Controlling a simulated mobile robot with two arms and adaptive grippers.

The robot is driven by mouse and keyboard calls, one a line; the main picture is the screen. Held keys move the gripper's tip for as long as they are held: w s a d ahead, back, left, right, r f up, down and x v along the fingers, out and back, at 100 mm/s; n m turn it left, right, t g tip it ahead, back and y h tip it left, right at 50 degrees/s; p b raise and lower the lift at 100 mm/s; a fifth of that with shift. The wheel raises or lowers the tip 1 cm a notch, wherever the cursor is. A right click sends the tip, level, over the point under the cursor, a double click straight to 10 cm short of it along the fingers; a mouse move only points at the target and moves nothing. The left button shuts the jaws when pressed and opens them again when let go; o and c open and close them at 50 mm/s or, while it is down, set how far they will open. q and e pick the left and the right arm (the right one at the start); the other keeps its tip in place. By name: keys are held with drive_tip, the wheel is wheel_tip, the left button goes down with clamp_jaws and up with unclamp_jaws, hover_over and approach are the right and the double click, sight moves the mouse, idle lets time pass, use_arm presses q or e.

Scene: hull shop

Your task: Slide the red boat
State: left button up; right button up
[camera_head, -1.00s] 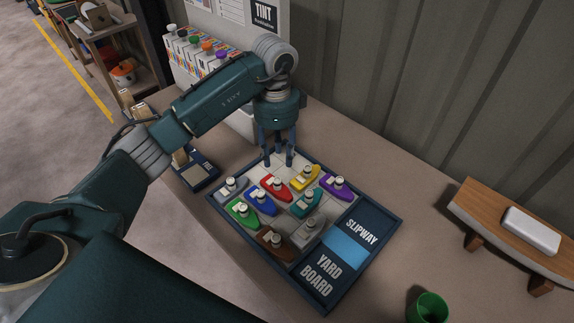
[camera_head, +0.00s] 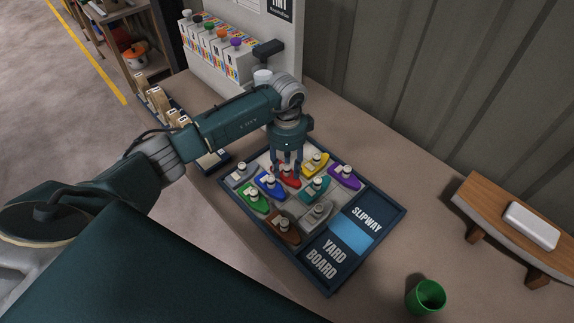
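The red boat (camera_head: 292,181) sits on the yard board (camera_head: 333,289), in the cluster of coloured boats near its far side. It has a small pale peg on top, partly hidden by my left gripper. My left gripper (camera_head: 286,171) points down right at the red boat, with its fingers apart around the peg area. I cannot tell whether the fingers touch it. The blue boat (camera_head: 270,188) is to its left, the yellow boat (camera_head: 316,164) to its right, and the teal boat (camera_head: 314,190) nearer and right. My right gripper is not in view.
Green (camera_head: 253,200), purple (camera_head: 345,178), brown (camera_head: 283,231) and grey (camera_head: 317,213) boats also stand on the board. The light-blue slipway square (camera_head: 351,237) is empty. A green cup (camera_head: 427,298) and a wooden stand (camera_head: 505,215) are to the right.

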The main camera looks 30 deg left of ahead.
use_arm(q)
drive_tip(key=shift+c, duration=0.2)
clamp_jaws()
drive_tip(key=a, duration=0.2)
drive_tip(key=w+a+b, duration=0.1)
drive_tip(key=a, duration=0.1)
drive_tip(key=w+a+b, duration=0.1)
drive_tip(key=shift+a+f, duration=0.1)
drive_tip(key=shift+a, duration=0.3)
drive_tip(key=shift+w+a, duration=0.1)
drive_tip(key=shift+a, duration=0.15)
drive_tip(key=shift+r, duration=0.25)
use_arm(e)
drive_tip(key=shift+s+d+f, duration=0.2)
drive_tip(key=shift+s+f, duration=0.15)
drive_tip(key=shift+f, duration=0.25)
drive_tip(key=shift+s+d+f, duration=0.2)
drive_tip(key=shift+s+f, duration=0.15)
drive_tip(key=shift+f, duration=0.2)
